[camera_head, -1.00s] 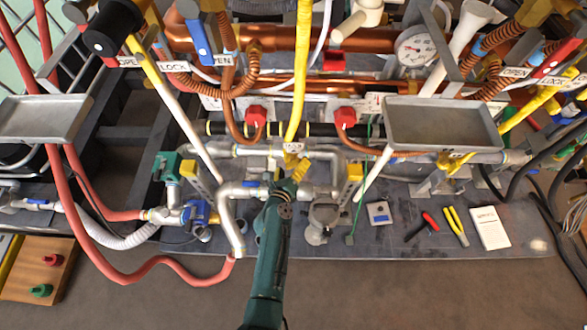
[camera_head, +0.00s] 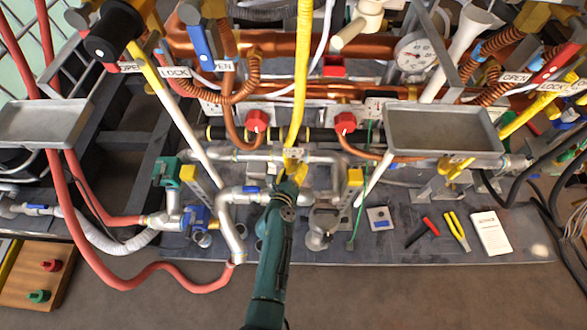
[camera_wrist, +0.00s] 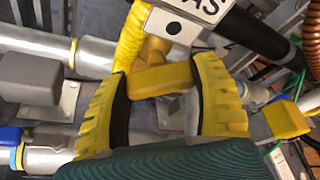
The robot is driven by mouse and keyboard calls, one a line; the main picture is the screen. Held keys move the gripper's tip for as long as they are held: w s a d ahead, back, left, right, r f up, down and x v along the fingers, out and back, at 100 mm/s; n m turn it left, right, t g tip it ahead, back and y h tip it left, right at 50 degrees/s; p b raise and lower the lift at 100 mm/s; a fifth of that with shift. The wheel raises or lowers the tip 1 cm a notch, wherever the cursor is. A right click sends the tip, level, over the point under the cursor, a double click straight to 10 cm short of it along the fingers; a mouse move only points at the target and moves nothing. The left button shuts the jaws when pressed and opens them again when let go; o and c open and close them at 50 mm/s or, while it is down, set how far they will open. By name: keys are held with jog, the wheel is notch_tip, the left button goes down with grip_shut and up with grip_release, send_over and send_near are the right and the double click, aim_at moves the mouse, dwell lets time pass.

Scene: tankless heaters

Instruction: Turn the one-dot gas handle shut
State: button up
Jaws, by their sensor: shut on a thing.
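The one-dot gas handle (camera_wrist: 160,80) is a yellow bar in the wrist view, just below a white tag (camera_wrist: 180,24) with one black dot and the letters "AS". My gripper (camera_wrist: 160,103) has its two yellow ribbed fingers on either side of the handle, shut on it. The handle's left and right ends touch the dark inner pads. In the head view my gripper (camera_head: 290,176) is at the lower end of the yellow gas pipe (camera_head: 299,90). There the handle is mostly hidden by my gripper.
Silver pipes (camera_head: 250,193) run close on both sides of my gripper. Red knobs (camera_head: 257,121) sit above it. Grey trays (camera_head: 440,151) stand left and right. Pliers (camera_head: 456,231) and a white booklet (camera_head: 490,232) lie on the bench at right.

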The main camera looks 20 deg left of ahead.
jog(key=m+p, duration=0.1)
jog(key=m+g+y+p, duration=0.1)
jog(key=p, duration=0.1)
jog(key=shift+r, duration=0.25)
jog(key=shift+f+m+g+y+p, duration=0.15)
jog(key=shift+m+y+p, duration=0.3)
jog(key=shift+m, duration=0.3)
jog(key=shift+f+m+g+y+p, duration=0.15)
jog(key=shift+m+y+p, duration=0.3)
jog(key=shift+m, duration=0.3)
jog(key=shift+r, duration=0.1)
jog(key=o, duration=1.2)
jog(key=shift+s, duration=0.1)
